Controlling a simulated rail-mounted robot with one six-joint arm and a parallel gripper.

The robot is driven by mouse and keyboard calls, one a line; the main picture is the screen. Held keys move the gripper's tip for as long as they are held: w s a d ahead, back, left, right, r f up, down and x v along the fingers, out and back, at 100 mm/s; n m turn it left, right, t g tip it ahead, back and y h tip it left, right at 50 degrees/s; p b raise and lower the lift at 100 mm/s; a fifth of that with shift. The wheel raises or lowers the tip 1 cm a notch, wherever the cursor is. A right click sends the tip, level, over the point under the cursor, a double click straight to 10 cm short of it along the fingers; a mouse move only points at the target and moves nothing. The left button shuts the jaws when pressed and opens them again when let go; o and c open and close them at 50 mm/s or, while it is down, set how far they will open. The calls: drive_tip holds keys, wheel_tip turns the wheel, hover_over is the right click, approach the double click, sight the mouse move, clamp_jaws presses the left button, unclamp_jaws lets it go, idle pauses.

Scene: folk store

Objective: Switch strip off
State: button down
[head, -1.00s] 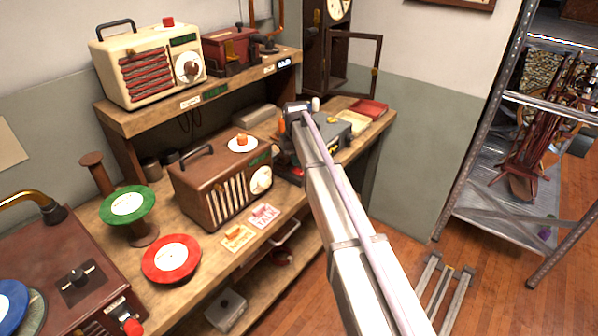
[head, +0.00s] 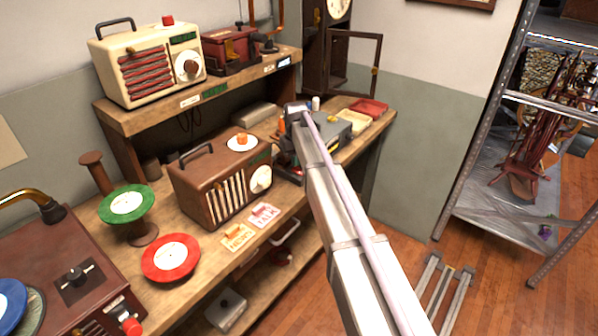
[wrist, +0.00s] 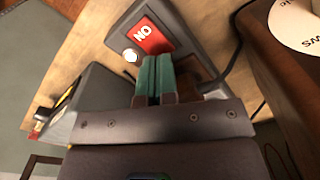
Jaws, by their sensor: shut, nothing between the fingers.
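The strip (wrist: 190,38) is a dark grey bar on the wooden bench in the wrist view. It has a red rocker switch (wrist: 151,39) whose ON label reads upside down, and a round pale button or lamp (wrist: 131,56) beside it. A dark cord leaves its side. My gripper (wrist: 158,60) has green fingertips, closed together and empty. They appear over the strip just below the red switch; whether they touch it I cannot tell. In the head view my arm hides the gripper and most of the strip's area.
A brown radio (head: 215,188) with a white disc on top stands close beside the strip. A grey box (head: 330,130) lies on the other side. Red and green reels, and paper cards, occupy the bench's near part. A shelf with a cream radio (head: 148,70) is above.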

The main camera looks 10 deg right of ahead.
sight(296, 169)
drive_tip(key=shift+f+b, duration=0.95)
drive_tip(key=shift+f, duration=0.05)
idle(0.3)
wheel_tip(296, 169, up, 7)
drive_tip(key=p, duration=0.7)
drive_tip(key=shift+r, duration=0.15)
drive_tip(key=s+m, duration=0.2)
drive_tip(key=s, duration=3.5)
